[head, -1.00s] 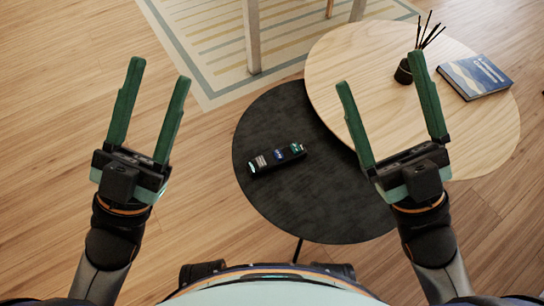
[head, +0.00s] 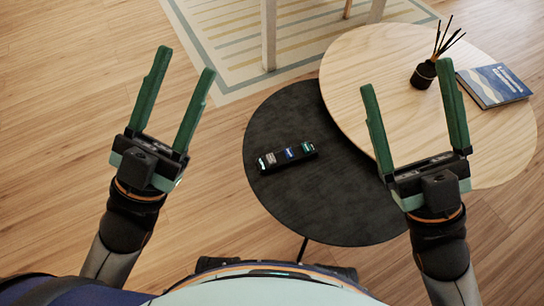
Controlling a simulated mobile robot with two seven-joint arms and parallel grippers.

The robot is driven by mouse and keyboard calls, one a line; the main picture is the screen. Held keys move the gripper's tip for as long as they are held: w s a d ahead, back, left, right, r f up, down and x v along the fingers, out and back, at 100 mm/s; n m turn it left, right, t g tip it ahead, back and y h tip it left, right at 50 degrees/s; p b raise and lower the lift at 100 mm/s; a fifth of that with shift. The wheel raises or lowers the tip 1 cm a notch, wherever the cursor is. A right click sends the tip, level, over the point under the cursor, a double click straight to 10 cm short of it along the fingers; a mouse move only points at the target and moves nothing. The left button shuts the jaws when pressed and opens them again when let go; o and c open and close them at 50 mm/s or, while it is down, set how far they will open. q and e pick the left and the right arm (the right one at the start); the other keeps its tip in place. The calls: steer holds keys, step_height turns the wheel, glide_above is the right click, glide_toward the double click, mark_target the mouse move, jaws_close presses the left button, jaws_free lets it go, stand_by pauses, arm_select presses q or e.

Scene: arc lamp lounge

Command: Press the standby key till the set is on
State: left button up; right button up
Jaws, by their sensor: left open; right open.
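A slim black device with several lit keys or labels, white, blue and green, (head: 287,155) lies on the round black table (head: 330,215). It looks like a remote; which key is standby is too small to tell. My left gripper (head: 186,60) is open and empty, over the wood floor left of the black table. My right gripper (head: 405,76) is open and empty, in front of the pale wooden table in the picture, to the right of the device. Neither gripper touches the device. No screen or set shows in view.
The pale oval wooden table (head: 360,60) overlaps the black table at the upper right. It carries a dark reed diffuser (head: 423,75) and a blue book (head: 493,86). A striped rug (head: 235,45) and pale furniture legs (head: 268,35) are behind. The floor at left is clear.

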arm_select(q)
steer(key=shift+c, duration=0.2)
jaws_close()
stand_by(1.6)
